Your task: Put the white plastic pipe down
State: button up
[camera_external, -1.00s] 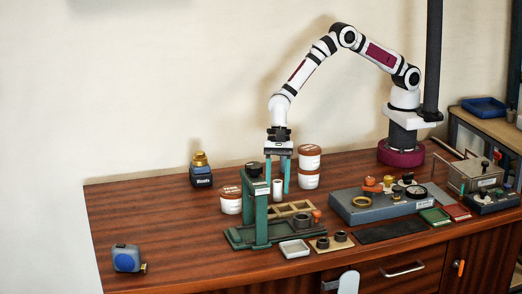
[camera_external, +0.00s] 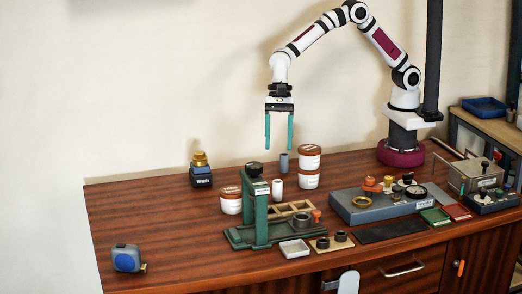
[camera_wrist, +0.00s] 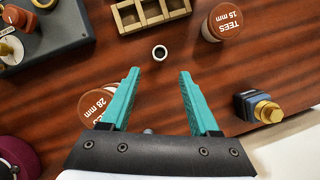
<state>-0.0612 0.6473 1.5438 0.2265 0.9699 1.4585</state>
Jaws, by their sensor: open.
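The white plastic pipe (camera_external: 277,190) is a short white tube standing upright on the wooden table, behind the green press stand. In the wrist view its open round end (camera_wrist: 160,52) faces the camera, just beyond the fingertips. My gripper (camera_external: 279,147) has two teal fingers, spread apart and empty, pointing down well above the pipe. The open fingers also show in the wrist view (camera_wrist: 160,74). Nothing is between them but table and, near the palm, a grey cylinder's top.
A grey cylinder (camera_external: 284,162) stands behind the pipe. White tubs with brown lids stand left (camera_external: 231,201) and right (camera_external: 309,158). A wooden divided tray (camera_external: 303,207) and green press stand (camera_external: 261,213) are in front. The table's left side is mostly clear.

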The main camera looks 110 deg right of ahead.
jog(key=s+d+r+n, duration=0.2)
jog(key=s+r+n, duration=0.15)
jog(key=s, duration=0.45)
jog(key=s+d+r+n+g+h, duration=0.1)
jog(key=s+r+n, duration=0.25)
jog(key=s, duration=0.35)
jog(key=s+d+r+n, duration=0.2)
jog(key=s+r+n, duration=0.15)
jog(key=s, duration=0.45)
jog(key=s+d+f+n+g+h, duration=0.1)
jog(key=s+n, duration=0.5)
jog(key=s, duration=0.6)
jog(key=shift+s+d+f, duration=0.2)
jog(key=shift+d+f, duration=0.4)
jog(key=shift+d, duration=0.05)
jog(key=shift+n, duration=0.25)
